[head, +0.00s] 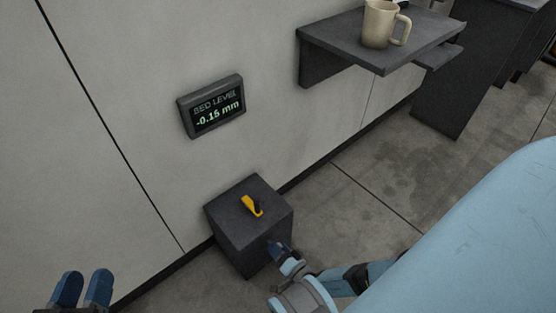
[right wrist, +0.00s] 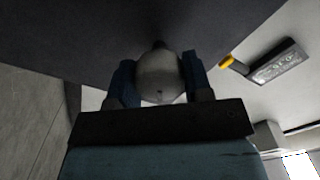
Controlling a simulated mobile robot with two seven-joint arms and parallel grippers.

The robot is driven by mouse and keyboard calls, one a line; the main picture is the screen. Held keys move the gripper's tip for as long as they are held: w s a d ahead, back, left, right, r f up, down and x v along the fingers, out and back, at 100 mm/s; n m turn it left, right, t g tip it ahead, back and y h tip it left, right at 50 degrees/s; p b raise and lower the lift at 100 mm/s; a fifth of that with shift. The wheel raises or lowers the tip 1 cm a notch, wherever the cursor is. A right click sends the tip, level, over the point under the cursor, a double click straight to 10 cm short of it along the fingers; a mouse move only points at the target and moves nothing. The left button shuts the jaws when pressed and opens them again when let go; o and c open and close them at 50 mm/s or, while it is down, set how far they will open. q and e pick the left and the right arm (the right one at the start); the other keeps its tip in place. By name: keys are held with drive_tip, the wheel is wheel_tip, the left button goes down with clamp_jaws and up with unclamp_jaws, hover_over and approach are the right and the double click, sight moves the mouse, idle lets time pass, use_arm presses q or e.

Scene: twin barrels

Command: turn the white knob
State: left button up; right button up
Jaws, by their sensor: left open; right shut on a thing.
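The white knob (right wrist: 160,80) shows in the right wrist view, on the side of a dark box (head: 235,225). My right gripper (right wrist: 161,84) is shut on the knob, one blue finger on each side. In the head view my right gripper (head: 278,253) is at the box's right-hand side, and I cannot make out the knob there. My left gripper (head: 82,289) is open and empty at the lower left of the head view, apart from the box.
A yellow lever (head: 251,206) is on top of the box. A wall display (head: 211,105) reads "BED LEVEL -0.16 mm". A dark shelf (head: 345,48) with a beige mug (head: 376,25) sticks out from the wall. Floor to the right of the box is clear.

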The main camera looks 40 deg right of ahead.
use_arm(q)
drive_tip(key=shift+r, duration=0.15)
use_arm(e)
drive_tip(key=shift+w+r, duration=0.1)
drive_tip(key=shift+w, duration=0.1)
drive_tip(key=o, duration=0.9)
use_arm(q)
drive_tip(key=shift+s, duration=0.1)
use_arm(e)
drive_tip(key=shift+o, duration=0.2)
drive_tip(key=shift+s, duration=0.1)
